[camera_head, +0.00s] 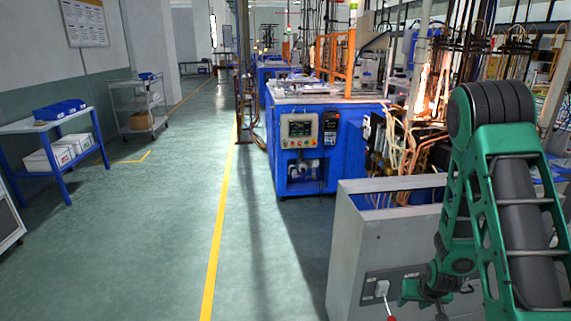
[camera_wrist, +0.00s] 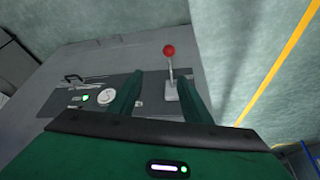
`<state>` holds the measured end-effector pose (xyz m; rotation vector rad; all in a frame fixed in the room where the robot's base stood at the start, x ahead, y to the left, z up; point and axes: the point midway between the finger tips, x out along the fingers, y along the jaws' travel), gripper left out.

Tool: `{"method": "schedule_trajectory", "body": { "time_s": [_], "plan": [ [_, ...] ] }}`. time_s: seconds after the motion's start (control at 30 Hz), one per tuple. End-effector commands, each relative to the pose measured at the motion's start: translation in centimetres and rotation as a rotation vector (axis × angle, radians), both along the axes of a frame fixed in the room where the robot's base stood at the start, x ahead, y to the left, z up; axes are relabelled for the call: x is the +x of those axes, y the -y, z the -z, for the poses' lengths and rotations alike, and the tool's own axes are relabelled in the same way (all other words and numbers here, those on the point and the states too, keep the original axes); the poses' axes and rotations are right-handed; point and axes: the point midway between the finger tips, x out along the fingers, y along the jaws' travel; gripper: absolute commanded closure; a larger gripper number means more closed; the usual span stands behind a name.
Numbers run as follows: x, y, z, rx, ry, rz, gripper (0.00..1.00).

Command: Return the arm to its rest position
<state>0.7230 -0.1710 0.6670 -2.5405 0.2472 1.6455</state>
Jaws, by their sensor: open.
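My green and black arm (camera_head: 505,190) reaches down along the right side of the camera_head view. My gripper (camera_head: 418,302) is beside the front of a grey metal cabinet (camera_head: 350,235). In the camera_wrist view, my gripper (camera_wrist: 157,92) is open, with two green fingers apart and nothing seen held. A lever with a red ball (camera_wrist: 169,50) rises from the grey panel beyond the fingertips, near the right finger. The lever also shows at the bottom of the camera_head view (camera_head: 382,288). Whether a finger touches it, I cannot tell.
A dark control plate (camera_wrist: 70,98) with a round dial and a handle lies left of the fingers. A blue machine (camera_head: 305,150) stands behind the cabinet, near pipes and flames. A blue-legged table (camera_head: 45,124) and a cart (camera_head: 135,105) stand left. The floor between is clear.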

Motion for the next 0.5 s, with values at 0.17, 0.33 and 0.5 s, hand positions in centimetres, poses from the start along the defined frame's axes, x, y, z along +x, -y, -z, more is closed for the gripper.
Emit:
{"method": "schedule_trajectory", "body": {
  "time_s": [0.17,0.33,0.5],
  "plan": [
    [-1.7,1.2,-5.5,0.001,-0.050,0.032,0.56],
    [-4.3,2.1,-10.3,0.006,-0.104,0.068,0.56],
    [-7.6,2.8,-14.8,0.014,-0.156,0.110,0.56]
  ]
}}
